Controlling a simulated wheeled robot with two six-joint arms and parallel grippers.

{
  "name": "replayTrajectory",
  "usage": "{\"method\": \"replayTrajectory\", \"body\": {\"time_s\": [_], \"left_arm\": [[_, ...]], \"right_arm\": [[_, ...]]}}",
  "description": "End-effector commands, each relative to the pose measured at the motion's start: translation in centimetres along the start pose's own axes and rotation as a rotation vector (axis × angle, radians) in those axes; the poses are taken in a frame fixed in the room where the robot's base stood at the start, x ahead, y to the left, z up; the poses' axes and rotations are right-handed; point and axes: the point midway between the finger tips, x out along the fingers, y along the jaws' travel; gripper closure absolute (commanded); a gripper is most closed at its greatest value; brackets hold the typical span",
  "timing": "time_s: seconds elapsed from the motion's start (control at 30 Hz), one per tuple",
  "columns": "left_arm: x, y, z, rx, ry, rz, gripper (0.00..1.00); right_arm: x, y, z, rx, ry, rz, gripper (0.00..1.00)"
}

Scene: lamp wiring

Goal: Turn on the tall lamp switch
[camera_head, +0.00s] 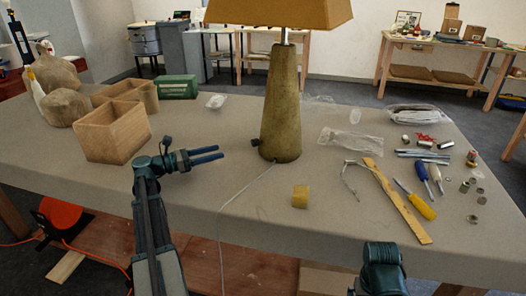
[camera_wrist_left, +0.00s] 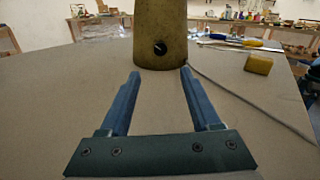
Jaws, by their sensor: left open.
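The tall lamp (camera_head: 282,105) stands upright on the table, with a tapered olive-brown base and a tan shade (camera_head: 280,12). A small dark switch (camera_head: 254,142) sits low on the left side of the base. In the left wrist view the lamp base (camera_wrist_left: 160,25) is straight ahead, with a round dark spot (camera_wrist_left: 160,48), apparently the switch, between the finger lines. My left gripper (camera_head: 221,153) is open and empty. Its fingers point right at the lower base, with a gap between tips and lamp. A part of my right arm shows at bottom right; its gripper fingers are out of view.
A thin cord (camera_head: 235,190) runs from the lamp over the table's front edge. A small yellow block (camera_head: 300,197) lies right of it. A wooden ruler (camera_head: 395,200), screwdrivers and metal parts lie at right. Wooden boxes (camera_head: 113,133) and a green box (camera_head: 178,87) stand at left.

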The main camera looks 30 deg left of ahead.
Motion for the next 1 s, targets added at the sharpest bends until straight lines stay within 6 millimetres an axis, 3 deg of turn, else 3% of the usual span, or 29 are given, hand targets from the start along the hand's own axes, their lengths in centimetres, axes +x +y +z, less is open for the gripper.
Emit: {"method": "replayTrajectory", "body": {"time_s": [0.27,0.7,1.0], "left_arm": [[2.0,-0.1,0.1,0.001,0.001,-0.004,0.36],[10.6,-0.1,0.0,0.002,0.002,-0.005,0.36],[13.6,-0.1,0.0,0.003,0.002,-0.002,0.36]], "right_arm": [[-0.1,0.0,0.0,0.000,0.000,0.000,0.00],[-0.1,0.0,0.0,0.000,0.000,0.000,0.00],[-0.1,0.0,0.0,0.000,0.000,0.000,0.00]]}}
